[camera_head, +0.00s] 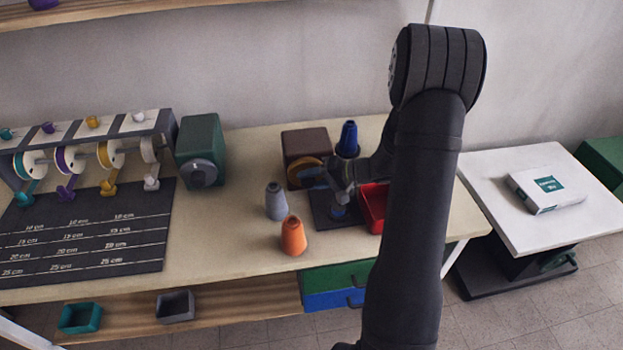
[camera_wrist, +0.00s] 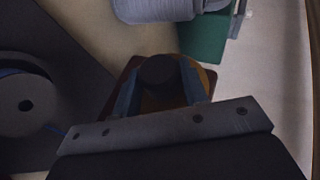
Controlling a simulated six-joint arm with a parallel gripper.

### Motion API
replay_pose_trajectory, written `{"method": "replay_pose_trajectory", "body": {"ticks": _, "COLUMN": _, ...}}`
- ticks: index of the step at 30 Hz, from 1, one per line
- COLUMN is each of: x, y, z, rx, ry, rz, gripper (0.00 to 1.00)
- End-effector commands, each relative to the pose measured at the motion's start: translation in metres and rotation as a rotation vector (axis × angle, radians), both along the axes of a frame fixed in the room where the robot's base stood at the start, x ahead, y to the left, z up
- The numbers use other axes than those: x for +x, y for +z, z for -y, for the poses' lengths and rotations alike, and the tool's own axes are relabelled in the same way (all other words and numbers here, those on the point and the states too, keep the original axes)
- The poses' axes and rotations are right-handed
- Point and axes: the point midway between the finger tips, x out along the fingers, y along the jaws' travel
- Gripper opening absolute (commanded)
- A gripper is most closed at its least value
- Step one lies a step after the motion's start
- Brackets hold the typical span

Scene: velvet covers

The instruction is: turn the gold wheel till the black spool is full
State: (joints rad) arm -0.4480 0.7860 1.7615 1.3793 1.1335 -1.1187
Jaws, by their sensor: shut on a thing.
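The gold wheel (camera_head: 304,168) is on the front of a brown box (camera_head: 305,143) on the bench. In the wrist view, part of the gold wheel (camera_wrist: 205,78) shows behind a round dark knob (camera_wrist: 160,71). My gripper (camera_wrist: 161,88) has a finger on each side of this knob and is shut on it. The black spool (camera_wrist: 24,105) is at the left of the wrist view, with some blue at its edge; how full it is cannot be told. A blue cone (camera_head: 348,138) stands upright behind my gripper in the head view.
A grey cone (camera_head: 276,202) and an orange cone (camera_head: 293,237) stand in front of the box. A red tray (camera_head: 374,205) is to the right, partly behind my arm. A green machine (camera_head: 201,150) and a rack of spools (camera_head: 90,130) are on the left.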

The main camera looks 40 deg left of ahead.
Motion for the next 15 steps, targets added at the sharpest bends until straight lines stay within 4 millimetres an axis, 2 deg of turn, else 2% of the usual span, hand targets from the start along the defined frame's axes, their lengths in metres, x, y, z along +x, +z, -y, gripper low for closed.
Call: {"method": "replay_pose_trajectory", "body": {"ticks": 15, "x": 0.0001, "y": -0.0019, "z": 0.0007, "rx": 0.107, "ry": 0.002, "rz": -0.109, "gripper": 0.17}}
